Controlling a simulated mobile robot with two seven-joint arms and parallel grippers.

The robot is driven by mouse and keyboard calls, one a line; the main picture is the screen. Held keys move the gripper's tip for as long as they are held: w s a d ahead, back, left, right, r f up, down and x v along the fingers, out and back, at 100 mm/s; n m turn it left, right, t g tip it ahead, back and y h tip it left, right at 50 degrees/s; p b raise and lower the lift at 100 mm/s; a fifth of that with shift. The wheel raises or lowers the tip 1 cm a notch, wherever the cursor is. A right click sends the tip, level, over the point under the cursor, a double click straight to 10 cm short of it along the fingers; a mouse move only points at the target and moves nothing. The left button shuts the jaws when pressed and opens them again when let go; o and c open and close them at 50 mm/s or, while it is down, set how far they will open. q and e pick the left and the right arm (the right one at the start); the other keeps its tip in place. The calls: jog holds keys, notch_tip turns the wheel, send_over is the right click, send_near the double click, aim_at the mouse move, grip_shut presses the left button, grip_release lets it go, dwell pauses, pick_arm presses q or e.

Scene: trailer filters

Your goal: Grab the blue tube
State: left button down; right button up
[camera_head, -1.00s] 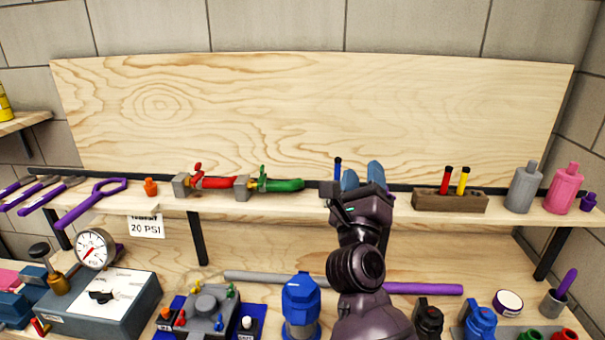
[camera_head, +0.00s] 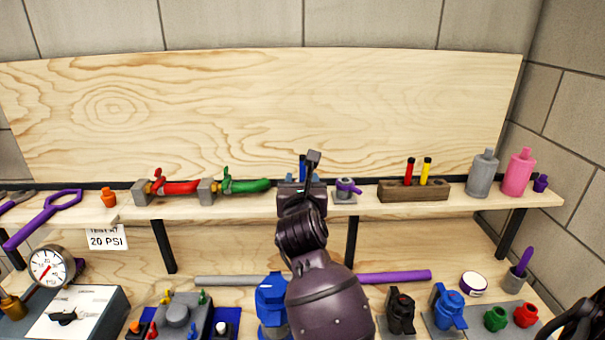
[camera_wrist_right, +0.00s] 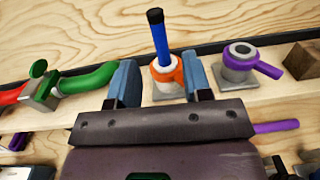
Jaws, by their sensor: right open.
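The blue tube (camera_wrist_right: 160,38), with a black cap, stands upright in a small grey holder with an orange ring (camera_wrist_right: 168,70) on the shelf. In the head view the tube (camera_head: 303,166) is partly hidden behind my right gripper (camera_head: 302,182). In the right wrist view my right gripper (camera_wrist_right: 160,82) is open, with one blue-grey finger on each side of the tube and holder and nothing held. The tube rises beyond the fingertips; I cannot tell whether they touch the holder. My left gripper is not in view.
A similar holder with a purple ring (camera_head: 346,188) stands just right. Beyond it is a wooden block (camera_head: 405,193) with red and yellow tubes. Red (camera_head: 178,187) and green (camera_head: 245,186) pipe fittings lie left. A wooden board (camera_head: 250,110) backs the shelf.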

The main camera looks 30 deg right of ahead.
aim_at(303, 171)
jog(key=shift+p+x, duration=0.45)
jog(key=shift+x, duration=2.3)
jog(key=shift+r, duration=0.15)
jog(key=shift+c, duration=0.3)
grip_shut()
